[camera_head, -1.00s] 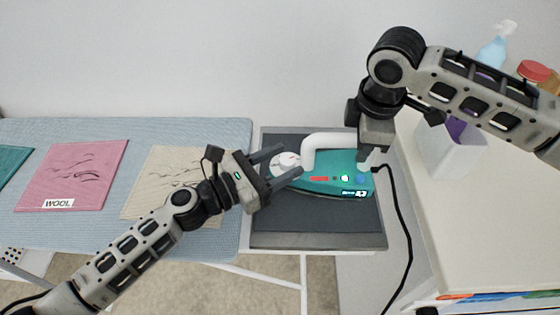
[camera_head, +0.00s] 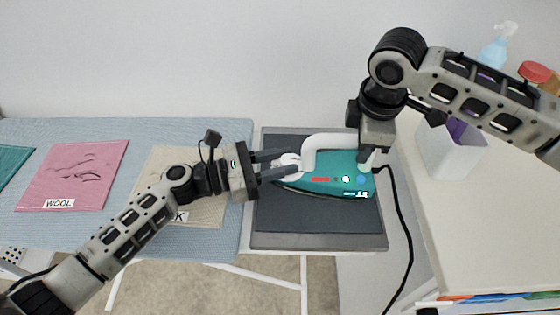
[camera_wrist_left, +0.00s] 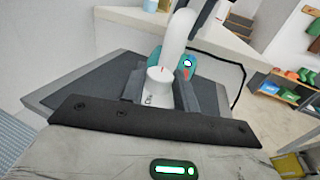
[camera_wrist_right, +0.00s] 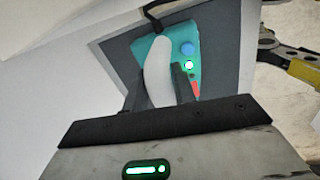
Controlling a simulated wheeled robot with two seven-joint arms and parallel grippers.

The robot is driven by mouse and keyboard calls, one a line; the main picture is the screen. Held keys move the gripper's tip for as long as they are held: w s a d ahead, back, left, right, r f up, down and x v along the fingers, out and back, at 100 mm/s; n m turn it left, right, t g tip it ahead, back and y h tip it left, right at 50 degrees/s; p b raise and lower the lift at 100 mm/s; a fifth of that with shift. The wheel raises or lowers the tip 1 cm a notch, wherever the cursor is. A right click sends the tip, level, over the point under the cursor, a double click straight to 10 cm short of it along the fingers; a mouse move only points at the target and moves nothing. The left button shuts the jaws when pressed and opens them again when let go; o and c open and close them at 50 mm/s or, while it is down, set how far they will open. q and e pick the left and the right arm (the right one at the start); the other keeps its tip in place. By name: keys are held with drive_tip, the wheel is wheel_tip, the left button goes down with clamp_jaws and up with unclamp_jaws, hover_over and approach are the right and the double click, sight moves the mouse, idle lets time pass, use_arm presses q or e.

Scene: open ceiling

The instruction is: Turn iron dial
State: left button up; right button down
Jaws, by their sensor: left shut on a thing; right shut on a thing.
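The teal iron (camera_head: 320,185) lies on a dark grey rest pad (camera_head: 320,222) at the end of the ironing board. Its white dial (camera_head: 290,166) is at the left end of the iron, and the dial also shows in the left wrist view (camera_wrist_left: 160,84). My left gripper (camera_head: 288,166) is shut on the dial, one finger on each side of it. My right gripper (camera_head: 368,160) is shut on the rear of the white handle (camera_wrist_right: 158,70) from above. The handle's rear end is partly hidden by my right gripper in the head view.
The blue ironing board (camera_head: 60,232) carries fabric squares, a pink one marked WOOL (camera_head: 75,172) and a beige one (camera_head: 165,190). A black cord (camera_head: 402,220) runs down from the iron. A white counter (camera_head: 480,210) at right holds a white bin (camera_head: 450,150) and bottles.

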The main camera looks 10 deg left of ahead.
use_arm(q)
drive_tip(key=m+g, duration=0.1)
drive_tip(key=g, duration=0.1)
drive_tip(key=m+g, duration=0.2)
drive_tip(key=g, duration=0.1)
drive_tip(key=w+m+g+h, duration=0.1)
drive_tip(key=m+g, duration=0.1)
drive_tip(key=g, duration=0.1)
use_arm(e)
drive_tip(key=shift+d+f, duration=0.1)
use_arm(q)
drive_tip(key=shift+f+m+g, duration=0.1)
drive_tip(key=shift+m+g, duration=1.2)
drive_tip(key=shift+g, duration=0.5)
drive_tip(key=shift+g+y, duration=0.3)
drive_tip(key=o, duration=1)
drive_tip(key=shift+s, duration=0.1)
drive_tip(key=shift+a, duration=0.15)
drive_tip(key=v, duration=0.7)
drive_tip(key=shift+a, duration=0.1)
